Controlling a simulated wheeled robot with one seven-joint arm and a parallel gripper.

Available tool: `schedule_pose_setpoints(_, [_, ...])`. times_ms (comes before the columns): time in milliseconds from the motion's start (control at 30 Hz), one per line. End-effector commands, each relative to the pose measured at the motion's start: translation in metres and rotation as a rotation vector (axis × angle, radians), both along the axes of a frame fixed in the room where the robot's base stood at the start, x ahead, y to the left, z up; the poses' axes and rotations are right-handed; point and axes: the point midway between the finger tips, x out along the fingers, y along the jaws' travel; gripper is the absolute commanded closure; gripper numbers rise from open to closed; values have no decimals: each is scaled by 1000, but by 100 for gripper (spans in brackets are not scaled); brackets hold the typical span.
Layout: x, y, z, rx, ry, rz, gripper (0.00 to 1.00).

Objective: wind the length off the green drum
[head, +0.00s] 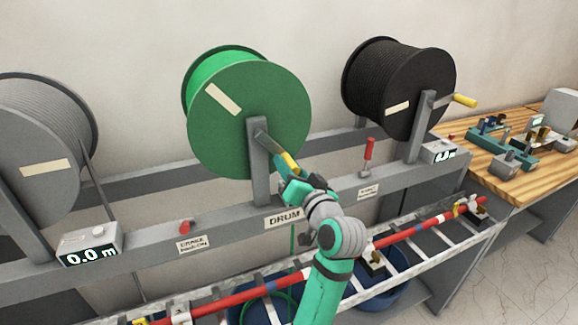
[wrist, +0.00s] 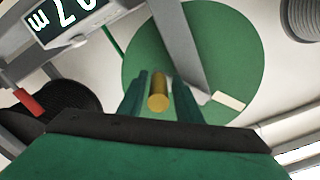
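The green drum (head: 250,118) stands on its rack in the middle of the head view; its face also shows in the wrist view (wrist: 235,60). Its crank has a yellow handle (head: 288,162). My gripper (head: 287,175) is at this handle, with one finger on either side of it. In the wrist view the handle (wrist: 158,93) sits between the fingers, which appear closed on it. A length counter (wrist: 65,18) shows upside down and cut off in the wrist view, its end digit looking like 7. A green cable (head: 292,238) hangs below the drum.
A grey drum (head: 30,150) with a 0.0 m counter (head: 90,245) stands left, a black drum (head: 400,85) right. A red lever (head: 368,155) rises from the rack. A ladder-like tray with a red pole (head: 420,228) crosses in front, above blue tubs. A wooden bench (head: 515,180) stands right.

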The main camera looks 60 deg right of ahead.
Motion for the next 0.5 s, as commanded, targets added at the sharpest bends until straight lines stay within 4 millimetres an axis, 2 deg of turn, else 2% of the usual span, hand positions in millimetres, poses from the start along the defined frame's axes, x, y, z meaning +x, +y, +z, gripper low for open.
schedule_pose_setpoints(333, [-1,0,1,-1,-3,-2,61])
schedule_pose_setpoints(500, [-13,10,1,-2,-4,-3,61])
